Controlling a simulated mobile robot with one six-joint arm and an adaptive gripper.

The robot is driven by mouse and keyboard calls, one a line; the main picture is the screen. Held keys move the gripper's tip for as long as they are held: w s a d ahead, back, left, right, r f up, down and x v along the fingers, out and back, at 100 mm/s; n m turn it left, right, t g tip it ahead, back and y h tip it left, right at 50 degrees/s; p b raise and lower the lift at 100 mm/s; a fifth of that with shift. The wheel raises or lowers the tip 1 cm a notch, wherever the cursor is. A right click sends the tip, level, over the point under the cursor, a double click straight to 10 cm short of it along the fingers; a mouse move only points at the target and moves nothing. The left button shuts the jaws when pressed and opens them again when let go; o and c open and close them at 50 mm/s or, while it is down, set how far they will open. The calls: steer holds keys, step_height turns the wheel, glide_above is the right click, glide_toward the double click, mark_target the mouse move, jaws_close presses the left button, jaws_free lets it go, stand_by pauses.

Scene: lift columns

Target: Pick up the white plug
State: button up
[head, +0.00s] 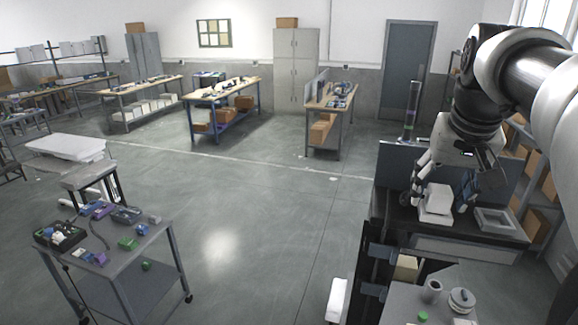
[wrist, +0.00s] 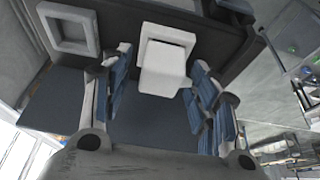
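The white plug (head: 438,197) looks like a blocky white piece with a wider lower part, on the dark bench at the right. In the wrist view the white plug (wrist: 163,68) lies ahead, roughly between the fingers. My gripper (head: 445,187) is above the bench, pointing down near the plug. In the wrist view my gripper (wrist: 160,88) has its two blue-padded fingers apart with a gap between them. I see no contact with the plug. The exact height between fingertips and plug is hard to tell.
A grey square tray (head: 496,221) sits on the dark bench (head: 400,206) right of the plug; the tray also shows in the wrist view (wrist: 68,28). A dark panel stands behind the bench. A cart (head: 135,252) with coloured parts stands at the left. The middle floor is clear.

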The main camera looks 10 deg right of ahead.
mark_target(441, 188)
steer(key=c, duration=0.9)
steer(key=shift+r, duration=0.2)
steer(key=shift+c, duration=0.2)
step_height(441, 188, up, 19)
steer(key=p, duration=0.3)
steer(key=shift+r, duration=0.15)
